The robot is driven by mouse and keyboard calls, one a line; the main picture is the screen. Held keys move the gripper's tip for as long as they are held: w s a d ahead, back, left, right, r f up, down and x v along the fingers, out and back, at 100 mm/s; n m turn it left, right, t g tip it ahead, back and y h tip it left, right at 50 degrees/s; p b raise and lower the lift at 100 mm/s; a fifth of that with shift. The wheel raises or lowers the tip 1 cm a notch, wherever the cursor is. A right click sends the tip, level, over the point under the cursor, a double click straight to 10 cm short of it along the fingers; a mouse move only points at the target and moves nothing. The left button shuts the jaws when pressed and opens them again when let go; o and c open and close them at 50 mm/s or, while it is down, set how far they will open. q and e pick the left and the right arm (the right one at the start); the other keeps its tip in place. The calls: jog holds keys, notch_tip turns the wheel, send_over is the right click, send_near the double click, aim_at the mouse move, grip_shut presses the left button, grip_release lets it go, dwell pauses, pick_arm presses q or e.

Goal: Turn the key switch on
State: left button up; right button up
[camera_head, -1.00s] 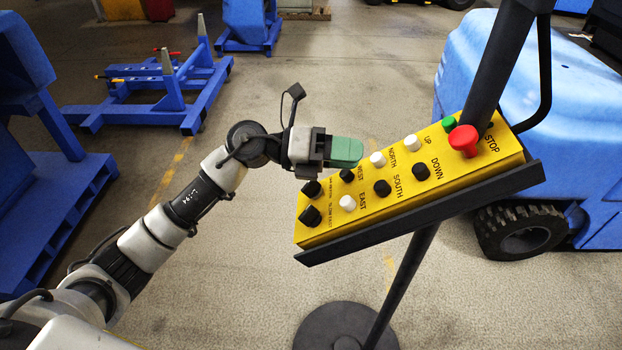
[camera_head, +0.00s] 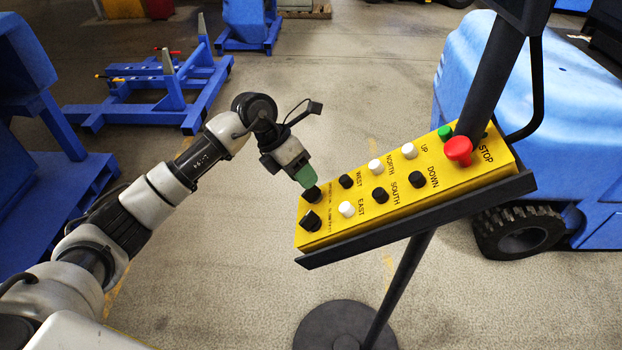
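The yellow control panel (camera_head: 330,228) stands on a dark pole, tilted, with labelled buttons. Two black knobs sit at its left end: an upper one (camera_head: 313,194) and a lower one (camera_head: 310,221). The small print beside them is too small to read, so I cannot tell which is the key switch. My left gripper (camera_head: 306,178) points down at the upper knob, its green fingertips just above or touching it. The fingertips look close together, but whether they are open or shut is unclear. My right gripper is not in view.
A red STOP button (camera_head: 459,151), a green button (camera_head: 445,132) and several white and black buttons cover the rest of the panel. The pole's round base (camera_head: 345,328) is below. A blue vehicle (camera_head: 560,110) stands behind right.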

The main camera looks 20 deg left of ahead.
aim_at(312, 194)
pick_arm(q)
jog(key=shift+p+x, duration=0.45)
jog(key=shift+x, duration=1.45)
grip_shut()
